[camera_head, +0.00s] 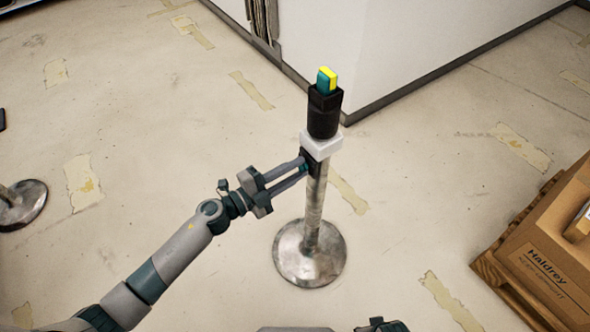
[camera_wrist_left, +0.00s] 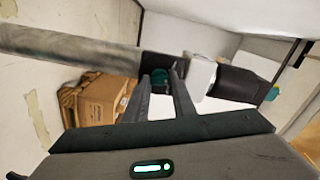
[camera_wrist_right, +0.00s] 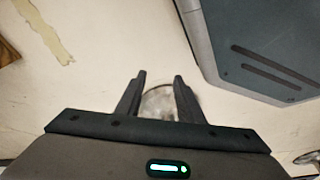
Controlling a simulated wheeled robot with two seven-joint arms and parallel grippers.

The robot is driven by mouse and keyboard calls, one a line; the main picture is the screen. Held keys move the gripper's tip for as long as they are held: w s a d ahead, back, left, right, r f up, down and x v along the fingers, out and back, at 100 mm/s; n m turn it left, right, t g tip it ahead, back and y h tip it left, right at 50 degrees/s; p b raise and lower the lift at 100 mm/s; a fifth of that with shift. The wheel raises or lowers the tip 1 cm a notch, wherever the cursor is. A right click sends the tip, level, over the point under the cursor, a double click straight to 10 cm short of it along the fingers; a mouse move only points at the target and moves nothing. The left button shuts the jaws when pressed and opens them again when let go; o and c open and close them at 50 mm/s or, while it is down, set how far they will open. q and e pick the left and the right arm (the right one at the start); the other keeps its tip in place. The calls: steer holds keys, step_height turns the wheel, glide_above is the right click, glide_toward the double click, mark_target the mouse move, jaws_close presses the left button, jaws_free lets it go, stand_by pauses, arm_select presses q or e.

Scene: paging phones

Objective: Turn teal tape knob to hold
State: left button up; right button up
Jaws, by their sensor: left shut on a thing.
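A metal post (camera_head: 314,205) stands upright on a round base (camera_head: 308,255). Near its top are a black bracket, a white collar (camera_head: 321,144) and a black cylinder (camera_head: 323,118), capped by a teal and yellow block (camera_head: 327,79). The teal knob (camera_wrist_left: 159,78) sits on the black bracket (camera_wrist_left: 160,65) just below the collar. My left gripper (camera_head: 303,166) reaches it from the left, its fingers shut on the knob's two sides; they partly hide it. The knob's markings are not legible. My right gripper (camera_wrist_right: 159,77) is open and empty, away from the knob.
A cardboard box (camera_head: 550,240) marked "Haldrey" rests on a wooden pallet at right. A white wall block (camera_head: 390,45) stands behind the post. Another round metal base (camera_head: 20,203) is at far left. The taped floor around the post is clear.

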arm_select(q)
steer(key=m, duration=0.3)
steer(key=shift+f, duration=0.15)
steer(key=m+b, duration=0.1)
steer(key=m, duration=0.3)
steer(key=shift+f+b, duration=0.1)
steer(key=shift+b, duration=0.3)
steer(key=m, duration=0.3)
steer(key=shift+b, duration=0.4)
steer(key=shift+m+b, duration=0.5)
steer(key=shift+m, duration=1.2)
arm_select(e)
step_height(320, 180, up, 10)
steer(key=w, duration=0.1)
steer(key=shift+w+a, duration=0.2)
steer(key=shift+a, duration=0.15)
steer(key=shift+r, duration=0.1)
arm_select(q)
steer(key=o, duration=1.1)
steer(key=shift+c, duration=0.2)
steer(key=shift+s+a, duration=0.1)
